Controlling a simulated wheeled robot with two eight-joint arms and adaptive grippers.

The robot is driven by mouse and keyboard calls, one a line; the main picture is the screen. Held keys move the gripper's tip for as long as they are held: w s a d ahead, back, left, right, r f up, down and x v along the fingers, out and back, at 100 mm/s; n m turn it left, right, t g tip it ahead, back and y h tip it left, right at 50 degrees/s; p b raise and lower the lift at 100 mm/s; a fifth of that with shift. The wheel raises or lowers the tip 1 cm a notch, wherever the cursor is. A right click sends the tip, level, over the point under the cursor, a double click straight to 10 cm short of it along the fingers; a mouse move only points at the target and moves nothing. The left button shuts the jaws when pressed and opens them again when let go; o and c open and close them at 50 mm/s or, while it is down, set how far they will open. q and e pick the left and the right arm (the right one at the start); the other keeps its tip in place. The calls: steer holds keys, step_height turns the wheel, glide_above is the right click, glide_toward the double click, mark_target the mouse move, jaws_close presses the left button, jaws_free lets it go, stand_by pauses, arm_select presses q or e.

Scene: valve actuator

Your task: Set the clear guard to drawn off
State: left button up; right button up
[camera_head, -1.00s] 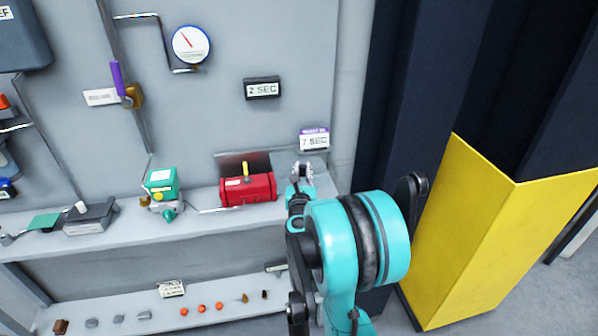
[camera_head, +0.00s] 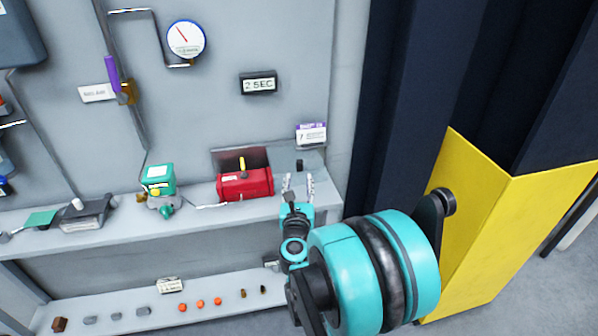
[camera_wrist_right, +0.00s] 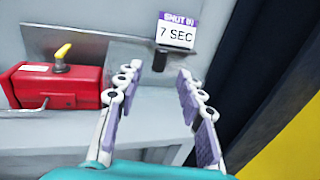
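A red actuator box (camera_head: 245,184) with a yellow lever (camera_head: 242,164) sits on the shelf; both also show at the left of the right wrist view (camera_wrist_right: 62,85). A pale, see-through-looking panel (camera_wrist_right: 125,60) stands just right of the box and may be the clear guard; its edges are hard to tell. A small dark block (camera_wrist_right: 161,56) is at its right, also in the head view (camera_head: 299,164). My right gripper (camera_head: 299,180) is open and empty in front of the block, fingers pointing at the wall. The block shows between the fingertips (camera_wrist_right: 159,72), apart from them. My left gripper is out of view.
A "7 SEC" sign (camera_wrist_right: 177,31) hangs just above the dark block. A green-topped valve (camera_head: 159,184) stands left of the red box. Dark columns and a yellow corner block (camera_head: 475,220) border the right side. A lower shelf (camera_head: 130,320) holds small parts.

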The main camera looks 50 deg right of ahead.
steer(key=v, duration=0.3)
steer(key=shift+s+a, duration=0.2)
steer(key=shift+w, duration=0.1)
stand_by(0.3)
